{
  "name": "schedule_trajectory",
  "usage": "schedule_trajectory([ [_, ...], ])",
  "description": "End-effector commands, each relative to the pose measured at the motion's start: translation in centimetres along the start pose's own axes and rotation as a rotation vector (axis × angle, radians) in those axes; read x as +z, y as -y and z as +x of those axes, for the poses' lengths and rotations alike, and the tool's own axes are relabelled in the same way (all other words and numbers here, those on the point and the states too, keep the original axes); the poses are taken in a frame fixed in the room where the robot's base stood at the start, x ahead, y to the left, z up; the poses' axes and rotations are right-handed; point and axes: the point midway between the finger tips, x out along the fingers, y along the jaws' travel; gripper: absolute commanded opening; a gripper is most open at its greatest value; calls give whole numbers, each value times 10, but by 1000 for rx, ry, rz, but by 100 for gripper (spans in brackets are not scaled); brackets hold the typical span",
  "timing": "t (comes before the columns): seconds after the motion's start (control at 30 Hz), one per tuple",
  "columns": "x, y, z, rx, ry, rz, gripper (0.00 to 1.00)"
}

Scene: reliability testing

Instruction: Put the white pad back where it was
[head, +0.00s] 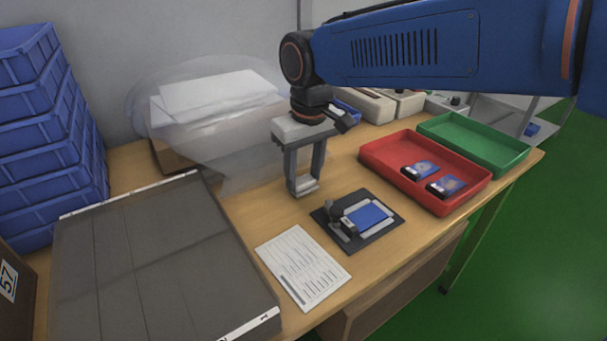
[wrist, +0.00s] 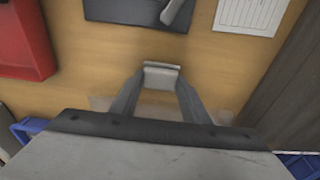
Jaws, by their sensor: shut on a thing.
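My gripper (head: 304,188) hangs down over the wooden table, with its two fingers shut on a small white pad (head: 305,184). In the wrist view the white pad (wrist: 161,76) sits between the fingertips of my gripper (wrist: 160,80). The pad is low over the table, left of the black fixture; I cannot tell whether it touches the wood. The black fixture (head: 381,236) carries a blue plate (head: 368,215) and a grey clamp (head: 345,220). Part of the fixture also shows in the wrist view (wrist: 115,12).
A red tray (head: 440,199) holds two small blue items. A green tray (head: 480,148) stands behind it. A printed sheet (head: 303,268) lies in front, beside a grey panelled board (head: 150,270). Blue crates (head: 45,130) stack at the left. A translucent dome and papers (head: 215,95) stand behind my gripper.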

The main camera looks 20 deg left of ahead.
Motion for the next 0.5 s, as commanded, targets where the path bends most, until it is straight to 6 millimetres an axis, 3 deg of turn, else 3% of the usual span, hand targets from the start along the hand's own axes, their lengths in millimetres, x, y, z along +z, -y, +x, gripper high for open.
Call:
schedule_trajectory([
  [0.4, 1, 0, 6, 0, -1, 0, 24],
  [0.43, 1, 0, 6, 0, -1, 0, 49],
  [0.5, 1, 0, 6, 0, -1, 0, 60],
])
